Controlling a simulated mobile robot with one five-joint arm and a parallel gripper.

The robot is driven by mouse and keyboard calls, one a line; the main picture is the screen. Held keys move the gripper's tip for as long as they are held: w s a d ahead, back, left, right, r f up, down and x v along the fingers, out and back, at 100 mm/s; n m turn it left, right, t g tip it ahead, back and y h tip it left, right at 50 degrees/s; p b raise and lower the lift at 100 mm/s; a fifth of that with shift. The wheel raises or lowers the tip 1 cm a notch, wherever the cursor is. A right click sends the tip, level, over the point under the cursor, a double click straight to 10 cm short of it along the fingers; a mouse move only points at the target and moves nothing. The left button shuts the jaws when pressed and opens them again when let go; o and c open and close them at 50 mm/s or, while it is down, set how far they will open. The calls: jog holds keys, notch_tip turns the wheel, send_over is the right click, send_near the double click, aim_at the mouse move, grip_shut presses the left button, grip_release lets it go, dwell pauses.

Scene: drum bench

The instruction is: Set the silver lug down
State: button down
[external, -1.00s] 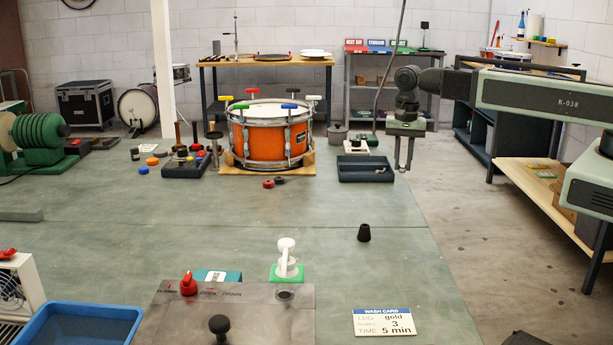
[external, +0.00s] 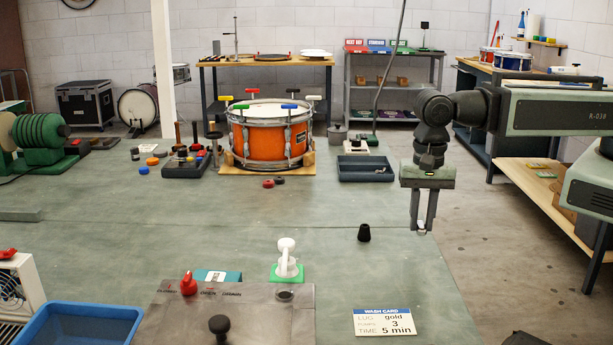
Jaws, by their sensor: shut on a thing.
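My gripper (external: 420,228) points straight down at the right, in the air near the right edge of the bench. Its two fingers are shut on a small silver lug (external: 421,226), which shows as a bright bit between the fingertips. Most of the lug is hidden by the fingers. I cannot tell its exact height above the bench top.
The green bench (external: 230,232) has free room in its middle. A black cone-shaped piece (external: 364,233) stands left of my gripper. A dark tray (external: 352,174) and an orange drum (external: 268,141) stand further back. A wash card (external: 384,323) lies in front.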

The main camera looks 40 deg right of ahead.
jog(key=shift+n, duration=0.5)
jog(key=s+a, duration=0.2)
jog(key=s, duration=0.1)
jog(key=shift+s+a, duration=0.25)
jog(key=shift+a, duration=0.1)
jog(key=b, duration=0.2)
send_over(351, 268)
jog(key=shift+s+d+f, duration=0.1)
jog(key=shift+s+f, duration=0.05)
jog(key=shift+f, duration=0.6)
jog(key=f+b, duration=0.3)
jog(key=f, duration=0.1)
jog(key=shift+a, duration=0.2)
jog(key=shift+r, duration=0.2)
jog(key=shift+f, duration=0.15)
jog(key=c, duration=1.3)
grip_release()
